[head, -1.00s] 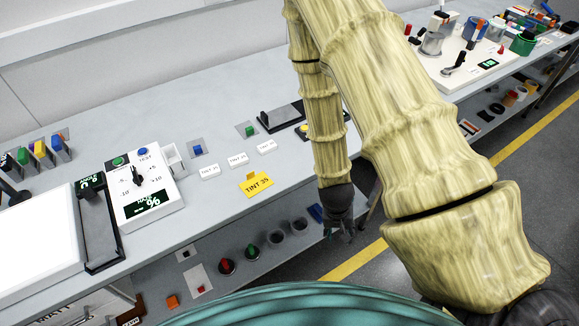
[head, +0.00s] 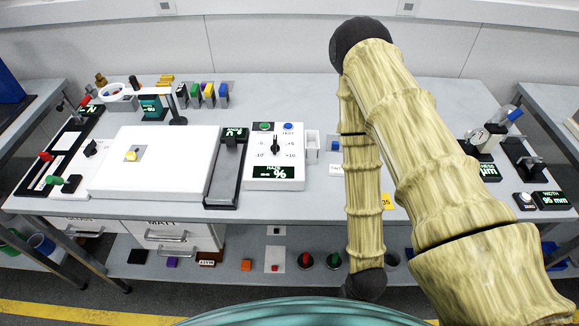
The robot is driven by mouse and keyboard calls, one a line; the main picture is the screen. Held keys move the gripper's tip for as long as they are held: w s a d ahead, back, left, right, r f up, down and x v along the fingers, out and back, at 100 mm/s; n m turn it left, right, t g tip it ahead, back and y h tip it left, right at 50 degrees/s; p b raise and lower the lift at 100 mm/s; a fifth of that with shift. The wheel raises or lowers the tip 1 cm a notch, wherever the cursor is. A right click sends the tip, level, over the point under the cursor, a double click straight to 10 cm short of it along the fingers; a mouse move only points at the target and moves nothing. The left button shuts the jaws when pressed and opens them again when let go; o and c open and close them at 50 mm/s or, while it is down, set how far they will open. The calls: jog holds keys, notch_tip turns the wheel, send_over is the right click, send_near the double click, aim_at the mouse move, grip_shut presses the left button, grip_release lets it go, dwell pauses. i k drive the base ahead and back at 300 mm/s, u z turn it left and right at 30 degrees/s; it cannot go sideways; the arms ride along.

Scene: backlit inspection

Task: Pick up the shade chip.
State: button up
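I cannot tell for sure which thing is the shade chip. A small yellow piece (head: 132,155) sits on a grey square on the large white panel (head: 170,180) at the left of the bench. A small blue piece (head: 335,145) stands on the bench just left of my arm. My gripper (head: 363,290) is a dark shape at the end of my hanging arm, low in front of the bench's edge, far from both pieces. Its fingers are not clear, and nothing is seen in it.
A dial box (head: 275,174) with a percent display and a black slotted device (head: 226,165) stand right of the panel. Several coloured pieces (head: 208,93) stand in a row behind. My arm hides part of the bench (head: 280,92). A lower shelf (head: 210,262) holds small items.

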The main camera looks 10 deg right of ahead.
aim_at(334, 169)
jog(key=u, duration=2.45)
jog(key=k, duration=2.6)
jog(key=z, duration=1.15)
